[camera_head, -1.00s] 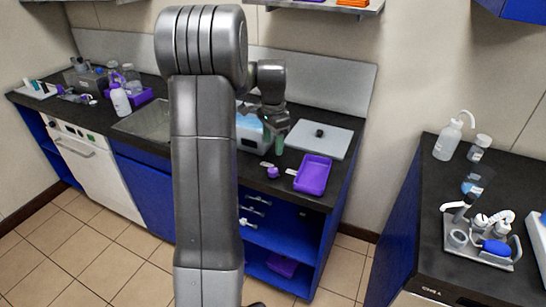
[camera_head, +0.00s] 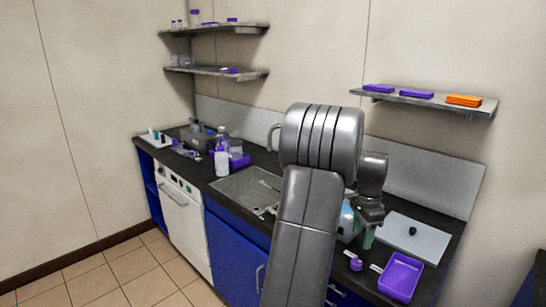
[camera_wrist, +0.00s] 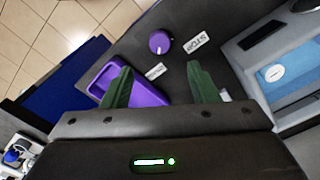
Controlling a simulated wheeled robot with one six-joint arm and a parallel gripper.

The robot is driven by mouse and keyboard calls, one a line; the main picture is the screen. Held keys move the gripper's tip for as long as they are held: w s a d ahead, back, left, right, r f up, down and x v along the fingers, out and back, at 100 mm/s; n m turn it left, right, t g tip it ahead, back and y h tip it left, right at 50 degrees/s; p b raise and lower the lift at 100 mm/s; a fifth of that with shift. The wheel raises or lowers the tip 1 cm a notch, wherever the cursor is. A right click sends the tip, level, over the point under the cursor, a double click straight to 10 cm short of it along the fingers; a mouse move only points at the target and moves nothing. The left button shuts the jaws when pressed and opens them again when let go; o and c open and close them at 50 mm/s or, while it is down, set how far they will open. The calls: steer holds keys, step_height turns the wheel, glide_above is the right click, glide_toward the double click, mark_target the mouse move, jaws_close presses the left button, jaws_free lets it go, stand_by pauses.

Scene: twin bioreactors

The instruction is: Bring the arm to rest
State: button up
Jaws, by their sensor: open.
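My gripper (camera_wrist: 164,88) is open in the wrist view, its two green fingers apart with nothing between them. It hangs over the dark bench, near a purple tray (camera_wrist: 148,96) and a round purple cap or knob (camera_wrist: 160,41). In the head view my gripper (camera_head: 368,236) is low over the right part of the bench, left of the purple tray (camera_head: 401,277). My arm stands in front and hides part of the bench and the sink's right end.
A grey board (camera_head: 425,240) lies behind the purple tray. A light-blue device is partly hidden beside my gripper. The sink (camera_head: 247,187), a white bottle (camera_head: 222,163) and racks stand to the left. Shelves (camera_head: 425,101) hang above. The floor at left is clear.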

mark_target(357, 262)
step_height(357, 262, down, 10)
steer(key=shift+f+p, duration=0.1)
steer(key=shift+p, duration=0.2)
steer(key=shift+r, duration=0.2)
